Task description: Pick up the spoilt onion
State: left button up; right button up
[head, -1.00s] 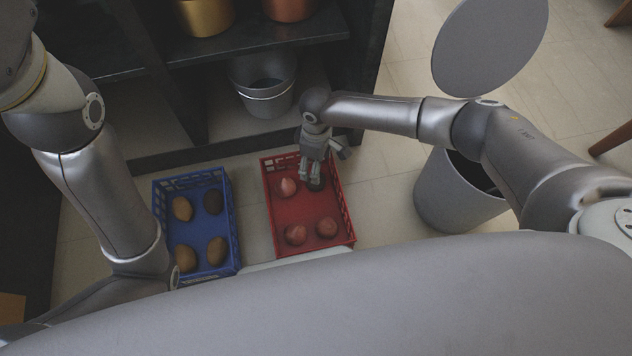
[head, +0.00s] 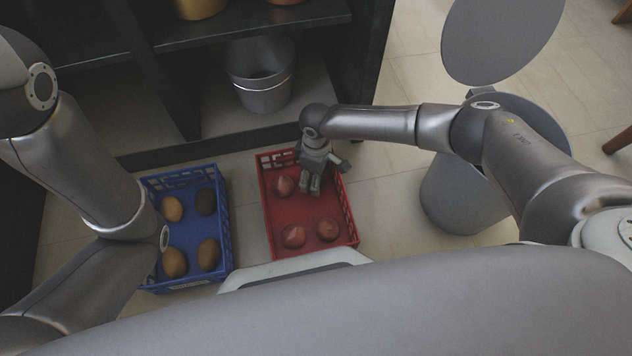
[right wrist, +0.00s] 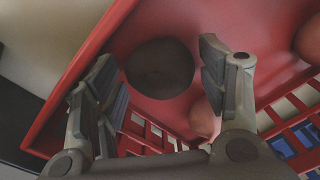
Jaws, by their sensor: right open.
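The red crate (head: 288,246) stands on the floor and holds pinkish-red onions, such as one at the lower left (head: 293,236), one at the lower right (head: 327,230) and one at the upper left (head: 284,186). The spoilt onion, dark brown and round, shows in the right wrist view (right wrist: 160,68) on the red crate floor. My right gripper (head: 312,190) reaches down into the crate's upper right, covering that onion in the head view. In the wrist view its open fingers lie either side of the dark onion's near part, with gaps visible. My left gripper is out of view.
A dark shelf (head: 255,38) with a grey metal pot (head: 262,85) is behind. A grey bin (head: 455,195) stands at right. Floor shows between red crate and bin.

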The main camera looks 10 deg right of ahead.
jog(key=shift+f, duration=0.4)
jog(key=c, duration=0.9)
jog(key=shift+o, duration=0.2)
jog(key=shift+r, duration=0.1)
